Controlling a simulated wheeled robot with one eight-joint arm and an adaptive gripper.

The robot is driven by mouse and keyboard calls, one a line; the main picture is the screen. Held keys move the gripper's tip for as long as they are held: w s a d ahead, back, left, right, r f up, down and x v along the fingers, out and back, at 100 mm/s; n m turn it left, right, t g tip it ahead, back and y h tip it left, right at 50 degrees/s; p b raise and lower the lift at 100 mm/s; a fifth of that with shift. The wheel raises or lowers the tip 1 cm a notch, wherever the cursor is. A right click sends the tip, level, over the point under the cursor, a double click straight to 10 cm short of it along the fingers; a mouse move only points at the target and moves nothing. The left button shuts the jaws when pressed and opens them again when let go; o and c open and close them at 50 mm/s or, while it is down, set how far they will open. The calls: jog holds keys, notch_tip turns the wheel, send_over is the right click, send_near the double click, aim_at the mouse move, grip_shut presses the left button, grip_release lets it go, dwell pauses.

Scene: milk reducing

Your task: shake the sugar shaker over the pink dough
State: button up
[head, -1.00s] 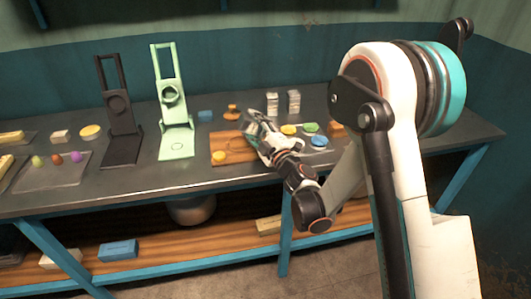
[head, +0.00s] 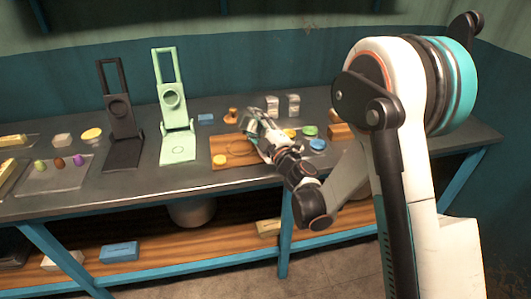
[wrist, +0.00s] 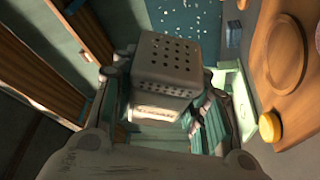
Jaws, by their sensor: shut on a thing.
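My gripper (head: 258,130) hangs over the wooden board (head: 222,143) on the worktable. In the wrist view my gripper (wrist: 163,92) is shut on the sugar shaker (wrist: 168,55), a grey box whose end and side have rows of holes. The shaker is tilted, with its holed end pointing away from my palm. In the wrist view the board (wrist: 262,75) is at the right, beside the shaker. A round outline (wrist: 285,48) shows on the board; I cannot tell if this is the pink dough. Small pale specks show near the top of the wrist view.
A yellow disc (head: 220,160) lies on the board's left part. A green stand (head: 176,120) and a black stand (head: 122,125) stand to the left. Two small grey shakers stand behind my gripper. Green and blue discs (head: 317,144) lie to its right.

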notch_tip(320, 180, down, 3)
jog(key=shift+r+b, duration=0.2)
jog(key=shift+b, duration=0.25)
jog(key=shift+r+p, duration=0.95)
jog(key=shift+r, duration=0.6)
notch_tip(320, 180, down, 3)
jog(key=shift+f+b, duration=0.2)
jog(key=shift+b, duration=0.75)
jog(key=shift+r, duration=0.1)
jog(key=shift+d+r, duration=0.1)
